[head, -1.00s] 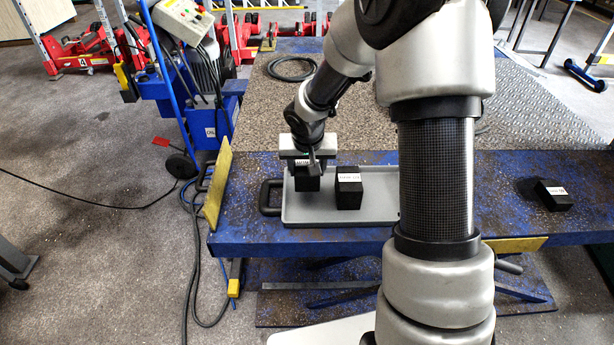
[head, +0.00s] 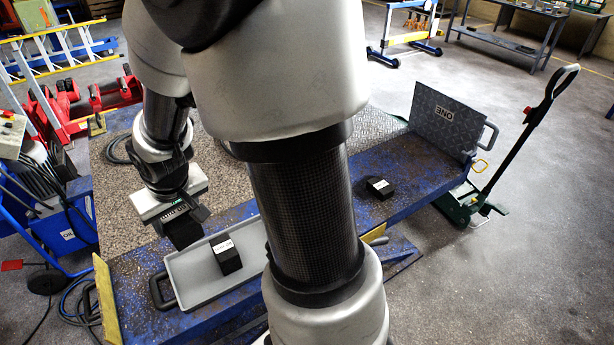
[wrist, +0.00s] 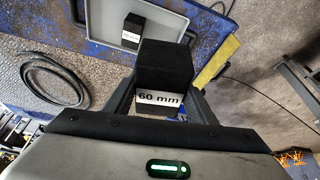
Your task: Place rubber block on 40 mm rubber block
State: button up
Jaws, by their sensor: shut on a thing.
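My gripper (head: 178,215) is shut on a black rubber block (head: 185,233) and holds it up at the left of the grey tray. In the wrist view this block (wrist: 165,65) sits between the fingers, with a white label reading "60 mm". A second black rubber block (head: 226,258), white-labelled, stands in the tray; it also shows in the wrist view (wrist: 133,28). A third black block (head: 380,188) with a white label lies on the blue platform at right. The labels of these two are too small to read, so I cannot tell which is 40 mm.
The grey tray (head: 205,292) with black handles lies on the blue lift platform (head: 415,165). An upright tread-plate panel (head: 446,118) stands at the platform's right end. A trolley jack (head: 470,205) with a raised handle stands beyond. The platform around the third block is clear.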

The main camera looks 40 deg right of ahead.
aim_at(381, 185)
jog(key=l+z, duration=0.35)
jog(key=l, duration=2.85)
